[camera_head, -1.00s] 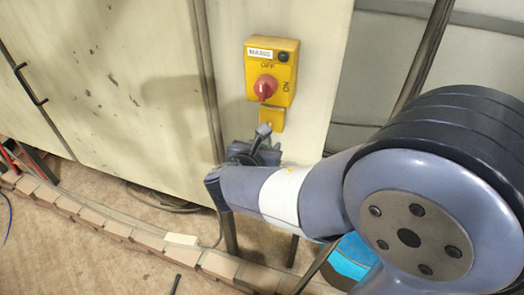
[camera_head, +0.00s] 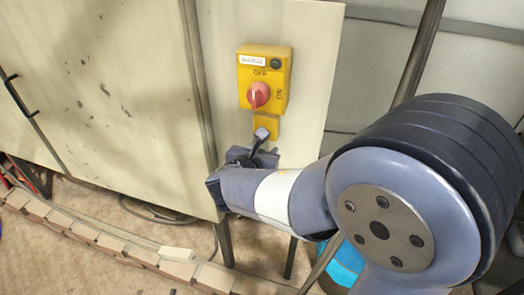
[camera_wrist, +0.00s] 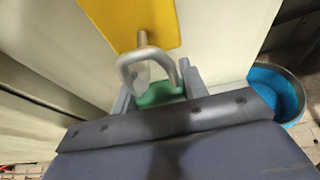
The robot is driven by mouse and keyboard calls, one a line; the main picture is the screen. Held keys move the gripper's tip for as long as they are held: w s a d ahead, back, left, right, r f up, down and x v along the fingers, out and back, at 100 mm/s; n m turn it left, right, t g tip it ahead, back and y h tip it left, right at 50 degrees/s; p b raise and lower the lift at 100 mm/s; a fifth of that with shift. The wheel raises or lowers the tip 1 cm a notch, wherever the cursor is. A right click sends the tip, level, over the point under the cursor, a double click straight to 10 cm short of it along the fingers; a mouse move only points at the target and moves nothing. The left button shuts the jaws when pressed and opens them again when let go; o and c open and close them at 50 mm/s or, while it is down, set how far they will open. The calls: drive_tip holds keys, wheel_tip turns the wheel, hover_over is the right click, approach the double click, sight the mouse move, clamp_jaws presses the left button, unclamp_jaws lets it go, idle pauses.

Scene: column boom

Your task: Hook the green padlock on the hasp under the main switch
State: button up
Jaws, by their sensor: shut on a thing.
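The main switch (camera_head: 264,80) is a yellow box with a red knob on the pale cabinet. A small yellow plate (camera_head: 266,127) sits under it and also shows in the wrist view (camera_wrist: 112,22). A brownish peg (camera_wrist: 142,40), the hasp, stands out from that plate. My gripper (camera_wrist: 158,90) is shut on the green padlock (camera_wrist: 160,94), holding its body between the fingers. The grey shackle (camera_wrist: 178,68) points up toward the plate. Its top overlaps the peg in view; I cannot tell whether it is around the peg or in front.
The cabinet face (camera_head: 110,90) fills the left and middle, with a black handle (camera_head: 22,95) at far left. A brick edging (camera_head: 120,255) runs along the floor. A blue bucket (camera_wrist: 276,92) stands low to the right. The cabinet face around the switch is clear.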

idle(0.3)
drive_tip(key=o, duration=1.2)
drive_tip(key=shift+c, duration=0.2)
drive_tip(key=v, duration=1)
drive_tip(key=shift+s+r, duration=0.25)
drive_tip(key=shift+s, duration=0.1)
drive_tip(key=shift+a, duration=0.1)
